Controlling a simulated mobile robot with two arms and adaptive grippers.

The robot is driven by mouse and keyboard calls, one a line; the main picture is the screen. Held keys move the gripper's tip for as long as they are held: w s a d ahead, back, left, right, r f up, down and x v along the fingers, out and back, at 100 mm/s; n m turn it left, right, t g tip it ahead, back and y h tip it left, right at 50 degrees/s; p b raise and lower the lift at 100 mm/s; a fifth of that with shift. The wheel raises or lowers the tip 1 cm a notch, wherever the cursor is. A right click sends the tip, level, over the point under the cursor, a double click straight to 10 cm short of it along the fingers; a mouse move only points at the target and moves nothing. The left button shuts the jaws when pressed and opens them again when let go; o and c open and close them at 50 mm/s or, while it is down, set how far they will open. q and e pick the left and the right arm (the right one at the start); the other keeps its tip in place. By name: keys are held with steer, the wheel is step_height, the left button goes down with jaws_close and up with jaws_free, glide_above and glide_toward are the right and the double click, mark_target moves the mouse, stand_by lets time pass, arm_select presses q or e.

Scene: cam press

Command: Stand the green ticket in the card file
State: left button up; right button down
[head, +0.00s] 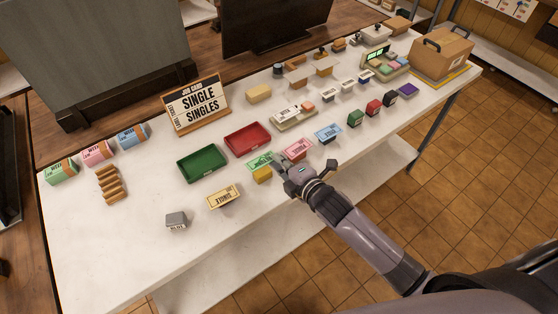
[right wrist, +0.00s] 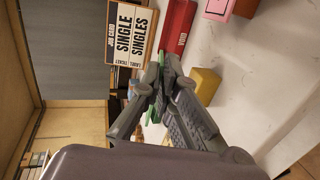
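The green ticket (head: 260,160) is beside the fingertips of my right gripper (head: 282,165), just behind and above a yellow block (head: 262,175). In the right wrist view, the fingers (right wrist: 161,78) are closed together, with green edges of the ticket (right wrist: 152,117) showing on both sides of them. The yellow block (right wrist: 207,86) stands apart from the fingers there. My left gripper is not in view.
A green tray (head: 203,163) and a red tray (head: 247,139) lie left of the gripper. A sign (head: 197,105) and a cardboard box (head: 441,54) stand farther back.

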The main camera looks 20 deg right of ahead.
steer(key=shift+f, duration=0.1)
stand_by(0.4)
steer(key=s+d+r+m+h+b, duration=0.3)
steer(key=s+d+r+h+b, duration=0.1)
steer(key=s+r+b, duration=0.4)
step_height(320, 180, up, 2)
steer(key=shift+s+d+r+m+t+h, duration=0.1)
steer(key=shift+s+d+m+t+h, duration=0.2)
steer(key=shift+d+t, duration=0.15)
